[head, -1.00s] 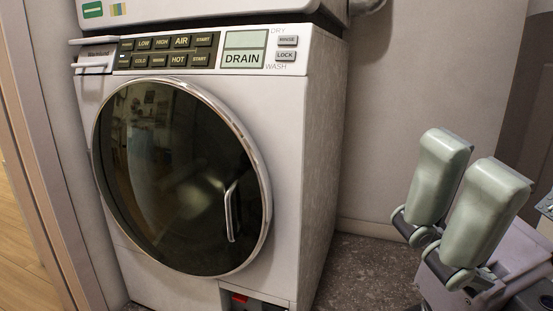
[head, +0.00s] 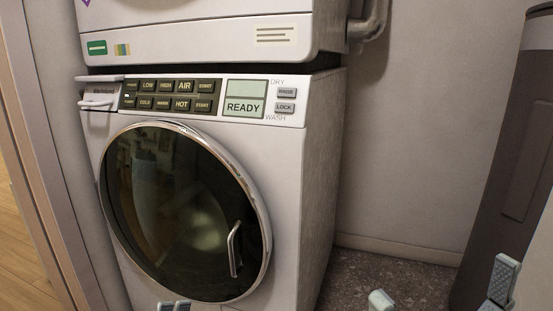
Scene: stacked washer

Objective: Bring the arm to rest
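The front-loading washer (head: 290,185) stands in the left half of the head view, its round dark glass door (head: 160,210) closed. Its display (head: 244,107) reads READY. My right gripper (head: 440,292) is low at the right. A pale fingertip and a textured finger pad show well apart with nothing visible between them; the rest is cut off by the frame. My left gripper (head: 174,306) shows only as two small textured tips at the bottom edge, in front of the washer below the door. Its opening and any contents are hidden.
A second white unit (head: 200,35) is stacked above the washer. A control panel (head: 170,95) and detergent drawer (head: 98,98) are above the door. A dark grey tall cylinder (head: 500,150) stands at the right. Speckled floor (head: 370,268) lies between it and the washer.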

